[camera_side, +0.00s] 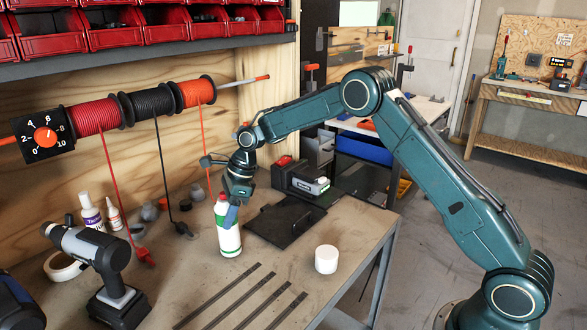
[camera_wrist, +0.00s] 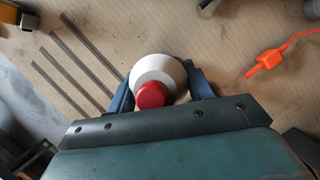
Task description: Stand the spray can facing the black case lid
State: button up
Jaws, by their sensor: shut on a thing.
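The spray can (camera_side: 228,239) is white with green bands and a red top, which also shows in the wrist view (camera_wrist: 151,95). It is upright, its base at or just above the bench; I cannot tell which. My gripper (camera_side: 229,208) is above it with its blue fingers on either side of the upper body, shut on it; the fingers show in the wrist view (camera_wrist: 163,84). The black case lid (camera_side: 283,224) lies flat on the bench just right of the can, in front of the black case (camera_side: 296,178). Which way the can's label faces is unclear.
A white cylinder (camera_side: 326,259) stands to the right. Several dark metal strips (camera_side: 240,296) lie in front. A drill (camera_side: 100,275), tape roll (camera_side: 65,266) and bottles (camera_side: 91,211) are at left. Cables hang from spools (camera_side: 152,101); an orange clip (camera_wrist: 265,62) lies near the gripper.

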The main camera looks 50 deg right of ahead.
jog(key=shift+f, duration=0.2)
jog(key=o, duration=1.5)
jog(key=shift+f, duration=0.1)
jog(key=v, duration=1.2)
